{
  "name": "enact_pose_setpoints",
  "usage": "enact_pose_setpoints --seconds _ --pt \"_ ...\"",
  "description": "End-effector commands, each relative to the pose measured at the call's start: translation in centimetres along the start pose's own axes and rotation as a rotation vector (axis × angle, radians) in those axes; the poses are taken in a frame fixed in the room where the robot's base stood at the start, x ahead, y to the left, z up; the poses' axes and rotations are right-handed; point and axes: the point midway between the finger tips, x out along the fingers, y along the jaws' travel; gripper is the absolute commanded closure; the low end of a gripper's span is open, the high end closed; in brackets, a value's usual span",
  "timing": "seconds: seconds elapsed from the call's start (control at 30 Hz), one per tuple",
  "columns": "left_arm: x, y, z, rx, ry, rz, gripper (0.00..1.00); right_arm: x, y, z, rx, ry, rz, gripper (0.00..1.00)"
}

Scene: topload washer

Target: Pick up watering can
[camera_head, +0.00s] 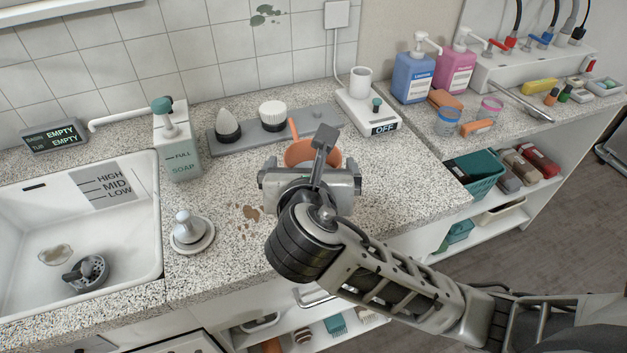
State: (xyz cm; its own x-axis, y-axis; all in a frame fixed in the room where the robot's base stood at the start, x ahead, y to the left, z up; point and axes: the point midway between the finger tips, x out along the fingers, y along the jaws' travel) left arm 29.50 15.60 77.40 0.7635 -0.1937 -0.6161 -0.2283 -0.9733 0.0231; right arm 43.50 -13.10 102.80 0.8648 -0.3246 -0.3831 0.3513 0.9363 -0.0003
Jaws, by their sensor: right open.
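An orange-brown vessel (297,152), which looks like the watering can, stands on the speckled counter (385,190). A thin spout or handle of the same colour rises at its upper left. My right gripper (312,172) is open and lies in front of the vessel in the picture, hiding its lower part. I cannot tell whether the fingers touch it or are around it. My left gripper is out of view.
A white device (368,110) marked OFF holds a cup. The soap dispenser (175,142), a stopper (188,232) and the sink (140,210) are left. Brown stains mark the counter.

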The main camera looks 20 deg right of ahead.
Motion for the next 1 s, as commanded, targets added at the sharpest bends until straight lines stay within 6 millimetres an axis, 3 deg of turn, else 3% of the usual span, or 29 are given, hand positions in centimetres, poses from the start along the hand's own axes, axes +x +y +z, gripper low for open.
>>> enact_pose_setpoints --seconds 0.4,0.67,0.87,1.0 --pt "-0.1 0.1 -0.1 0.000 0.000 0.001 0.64 5.0 -0.1 -0.6 -0.001 -0.001 -0.001 0.00" --pt "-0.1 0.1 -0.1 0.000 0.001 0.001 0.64 5.3 -0.1 -0.7 0.000 0.000 -0.001 0.00" --pt "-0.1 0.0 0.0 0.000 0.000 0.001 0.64 5.3 -0.1 -0.6 0.000 0.000 -0.001 0.50" --pt "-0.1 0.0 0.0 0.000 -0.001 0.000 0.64 5.3 -0.1 -0.6 0.000 -0.001 0.000 0.50"
